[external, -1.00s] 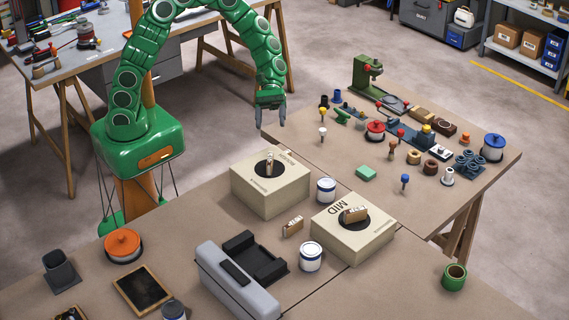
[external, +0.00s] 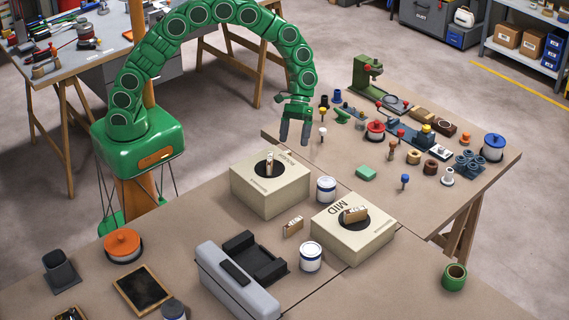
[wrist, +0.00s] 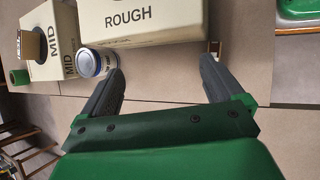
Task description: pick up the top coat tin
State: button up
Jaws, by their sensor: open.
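I see white tins with blue bands; their labels are too small to read, so I cannot tell which is the top coat tin. One tin (external: 326,190) stands between the two cream boxes; it also shows in the wrist view (wrist: 92,63), beside my left finger's tip. A second tin (external: 310,257) stands in front of the MID box. A third, partly cut off tin (external: 173,310) is at the bottom edge. My gripper (external: 295,136) is open and empty, fingers down, above and behind the ROUGH box; its fingers also show in the wrist view (wrist: 160,72).
The ROUGH box (external: 258,196) and the MID box (external: 364,241) flank the first tin. A small wooden block (external: 293,227) lies between the boxes. The right table (external: 385,190) carries many small tools and a green block (external: 366,173).

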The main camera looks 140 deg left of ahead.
aim_at(326, 190)
jog(key=w+d+m+g+y, duration=0.1)
jog(key=w+m+y, duration=0.1)
jog(key=w, duration=0.4)
jog(key=w+d+f+m+g+y, duration=0.1)
jog(key=w+m+y, duration=0.1)
jog(key=w+m, duration=0.3)
jog(key=w+d+f+m+g+y, duration=0.1)
jog(key=w+m, duration=0.3)
jog(key=w, duration=0.4)
jog(key=shift+w+d+f+g+y, duration=0.1)
jog(key=shift+w+f+g+y, duration=0.15)
jog(key=shift+w+g+y, duration=0.15)
jog(key=shift+s+d+f, duration=0.1)
jog(key=shift+s+f, duration=0.05)
jog(key=shift+f, duration=1.8)
jog(key=shift+s+f, duration=0.15)
jog(key=shift+f, duration=1.8)
jog(key=shift+c, duration=0.2)
jog(key=shift+r, duration=0.1)
jog(key=c, duration=1.3)
jog(key=shift+r, duration=0.1)
